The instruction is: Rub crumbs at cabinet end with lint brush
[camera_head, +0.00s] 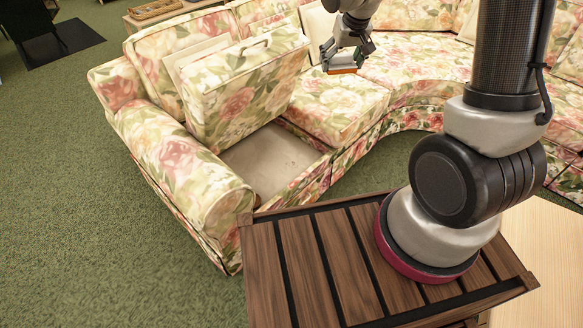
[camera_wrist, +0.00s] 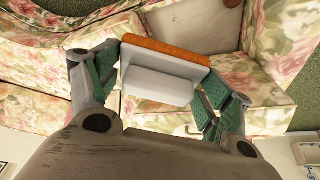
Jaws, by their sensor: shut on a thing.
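My gripper (camera_head: 347,62) is shut on the lint brush (camera_head: 343,71), above the floral sofa seat in the head view. In the wrist view my gripper (camera_wrist: 160,88) has a finger on each side of the brush's pale grey body (camera_wrist: 158,84); its orange pad (camera_wrist: 165,51) faces away from the palm. The brush is apart from the sofa in the head view. The left end seat cushion (camera_head: 245,92) stands up on edge, exposing a bare beige seat base (camera_head: 262,160).
The curved floral sofa (camera_head: 180,155) has a raised arm at its left end and seat cushions (camera_head: 335,105) running right. A low wooden table (camera_head: 130,22) with a tray (camera_head: 155,9) stands behind it. Green carpet (camera_head: 75,190) is free at left.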

